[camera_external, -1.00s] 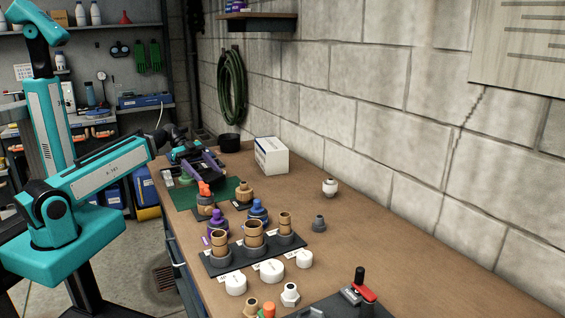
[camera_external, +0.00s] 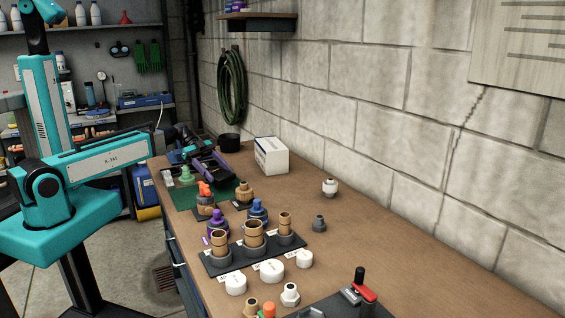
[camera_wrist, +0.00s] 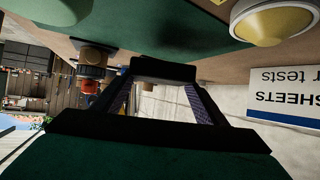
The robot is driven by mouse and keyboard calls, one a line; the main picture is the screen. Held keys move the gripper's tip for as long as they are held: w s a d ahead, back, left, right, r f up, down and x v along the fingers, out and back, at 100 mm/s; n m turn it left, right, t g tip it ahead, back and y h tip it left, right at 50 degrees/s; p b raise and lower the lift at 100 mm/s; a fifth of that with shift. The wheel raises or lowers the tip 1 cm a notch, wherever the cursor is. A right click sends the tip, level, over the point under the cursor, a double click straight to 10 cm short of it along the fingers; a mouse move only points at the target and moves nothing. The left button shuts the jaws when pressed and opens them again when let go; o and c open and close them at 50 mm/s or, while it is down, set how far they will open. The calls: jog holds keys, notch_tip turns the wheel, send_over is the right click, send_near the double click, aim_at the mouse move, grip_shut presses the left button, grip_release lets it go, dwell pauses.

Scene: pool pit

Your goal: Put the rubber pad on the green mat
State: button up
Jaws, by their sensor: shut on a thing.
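My gripper (camera_external: 222,169) is above the back part of the workbench, over or just beyond the far right part of the green mat (camera_external: 183,199). In the wrist view my gripper (camera_wrist: 162,72) shows its two purple-lined fingers converging on a dark, flat block between the tips, which looks like the rubber pad (camera_wrist: 162,69). The pad is hard to make out in the external view. The green mat (camera_wrist: 165,25) fills much of the top of the upside-down wrist view. I cannot tell the gap between pad and mat.
A pale green fitting (camera_external: 187,174) and an orange-topped one (camera_external: 205,196) stand at the mat. A wooden-coloured fitting (camera_external: 243,191) is close to its right. A white box (camera_external: 271,156) stands further right, by the wall. Several fittings and a dark rack crowd the bench nearer the camera.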

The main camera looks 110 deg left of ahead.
aim_at(220, 178)
jog(key=shift+w+a, duration=0.45)
jog(key=shift+f, duration=0.1)
jog(key=shift+f+p, duration=0.65)
jog(key=shift+f, duration=1.1)
jog(key=shift+f, duration=0.15)
jog(key=o, duration=1.2)
jog(key=shift+r, duration=0.25)
jog(key=shift+s+a, duration=0.1)
jog(key=shift+s, duration=0.15)
jog(key=b+v, duration=0.3)
jog(key=v, duration=0.8)
jog(key=shift+s+r, duration=0.15)
